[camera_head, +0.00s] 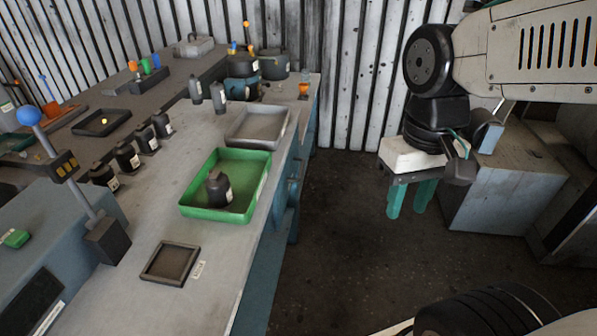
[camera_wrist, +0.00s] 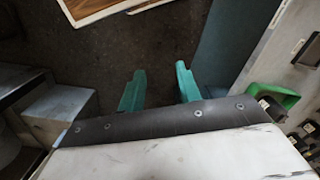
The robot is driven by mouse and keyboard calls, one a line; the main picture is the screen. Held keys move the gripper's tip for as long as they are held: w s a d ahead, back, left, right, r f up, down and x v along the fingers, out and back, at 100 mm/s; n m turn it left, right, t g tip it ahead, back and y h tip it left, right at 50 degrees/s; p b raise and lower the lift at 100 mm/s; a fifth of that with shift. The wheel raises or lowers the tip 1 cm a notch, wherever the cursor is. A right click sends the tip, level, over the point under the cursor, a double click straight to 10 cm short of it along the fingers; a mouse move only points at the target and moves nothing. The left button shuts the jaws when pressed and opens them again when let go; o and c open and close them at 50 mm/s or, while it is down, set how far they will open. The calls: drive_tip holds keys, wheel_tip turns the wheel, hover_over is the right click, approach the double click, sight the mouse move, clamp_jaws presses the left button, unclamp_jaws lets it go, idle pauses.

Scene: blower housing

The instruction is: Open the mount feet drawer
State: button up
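The workbench (camera_head: 222,262) has a blue front side (camera_head: 262,275) facing the aisle, seen at a steep angle. Blue parts (camera_head: 293,188) stick out from this side; I cannot tell whether they are drawer fronts or handles. No drawer can be made out as the mount feet drawer, and no drawer label is readable. My gripper (camera_head: 411,198) is over the floor to the right of the bench, well apart from it. Its two green fingers are spread with nothing between them, as the wrist view (camera_wrist: 160,88) also shows. A blue panel (camera_wrist: 228,45) is right of the fingers there.
On the bench are a green tray (camera_head: 262,190) with a dark housing (camera_head: 218,188), a grey tray (camera_head: 258,126) and a small dark tray (camera_head: 170,263). A blue-grey cabinet (camera_head: 510,190) stands at right. The floor (camera_head: 345,220) between is clear.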

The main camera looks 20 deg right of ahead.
drive_tip(key=w+a+f+m+g+y, duration=0.3)
drive_tip(key=w+a+f+m+y, duration=0.2)
drive_tip(key=w+f+m+y, duration=0.6)
drive_tip(key=m+t+h, duration=0.1)
drive_tip(key=m+t, duration=1.5)
drive_tip(key=m, duration=1.7)
approach(301, 169)
drive_tip(key=f+x, duration=0.1)
drive_tip(key=x, duration=0.9)
drive_tip(key=shift+w+d+r, duration=0.1)
drive_tip(key=shift+r, duration=0.05)
clamp_jaws()
